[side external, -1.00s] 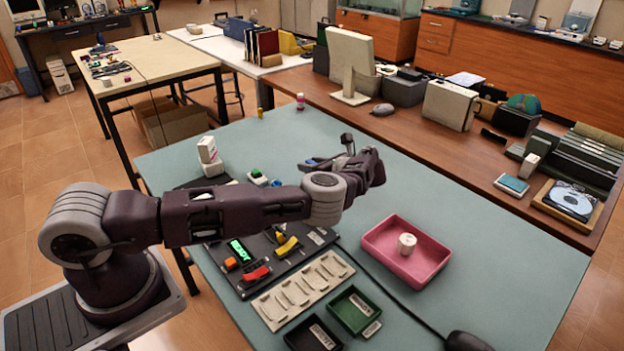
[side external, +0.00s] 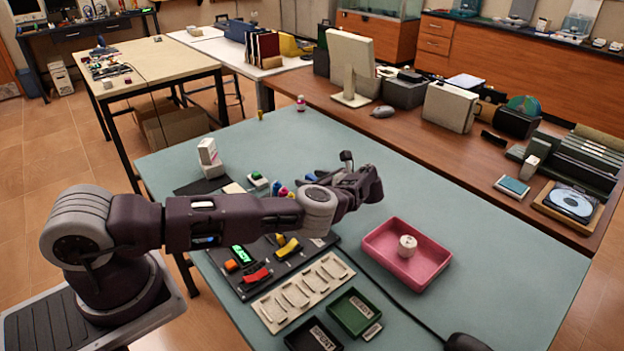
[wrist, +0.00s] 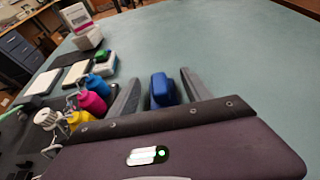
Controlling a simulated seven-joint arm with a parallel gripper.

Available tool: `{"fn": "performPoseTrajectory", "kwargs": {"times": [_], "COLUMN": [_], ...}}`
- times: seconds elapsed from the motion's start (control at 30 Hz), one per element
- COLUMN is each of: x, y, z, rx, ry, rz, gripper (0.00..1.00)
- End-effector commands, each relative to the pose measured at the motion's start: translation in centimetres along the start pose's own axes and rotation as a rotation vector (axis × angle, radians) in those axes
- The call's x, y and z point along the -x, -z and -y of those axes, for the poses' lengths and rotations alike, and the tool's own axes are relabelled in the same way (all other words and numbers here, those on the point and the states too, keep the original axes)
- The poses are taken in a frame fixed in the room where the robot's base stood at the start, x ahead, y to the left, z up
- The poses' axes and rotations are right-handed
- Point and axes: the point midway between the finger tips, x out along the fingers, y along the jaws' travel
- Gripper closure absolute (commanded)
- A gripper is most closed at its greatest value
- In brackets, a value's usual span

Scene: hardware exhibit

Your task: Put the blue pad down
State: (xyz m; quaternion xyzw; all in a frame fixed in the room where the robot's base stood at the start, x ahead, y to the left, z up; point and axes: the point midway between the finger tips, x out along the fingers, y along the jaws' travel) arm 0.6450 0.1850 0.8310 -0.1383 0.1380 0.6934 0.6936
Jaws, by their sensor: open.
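The blue pad (wrist: 162,90) is a small rounded blue block between the two dark fingers of my gripper (wrist: 160,76) in the wrist view. The fingers are spread, with a gap on each side of the pad. The pad appears to be on the teal table, though its underside is hidden. In the side view my gripper (side external: 322,178) is low over the table, mostly hidden behind my wrist. A bit of blue, likely the pad (side external: 311,177), shows at its left.
Blue, magenta and yellow bottles (wrist: 92,100) stand left of my gripper. A white box (wrist: 78,20) on a white block stands beyond. A pink tray (side external: 447,262) holding a white piece lies to the right. The teal table (wrist: 235,60) is clear ahead and to the right.

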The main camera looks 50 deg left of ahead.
Motion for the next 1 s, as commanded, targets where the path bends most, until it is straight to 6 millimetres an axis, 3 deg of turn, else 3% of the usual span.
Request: {"fn": "performPoseTrajectory", "kwargs": {"times": [0.13,0.4,0.5,0.63,0.8,0.87,1.0], "x": [1.6,8.9,10.7,12.0,12.2,12.1,12.0], "y": [-0.2,-0.2,-0.2,-0.2,-0.5,-1.8,-9.0], "z": [0.1,0.1,0.1,0.0,0.0,0.0,-1.4], "rx": [0.001,0.001,-0.001,0.001,0.01,0.063,0.405], "ry": [0.003,0.004,0.002,0.0,-0.004,-0.025,-0.174], "rz": [-0.003,-0.003,-0.001,-0.001,-0.005,-0.032,-0.224], "gripper": [0.43,0.43,0.43,0.43,0.43,0.43,0.43]}}
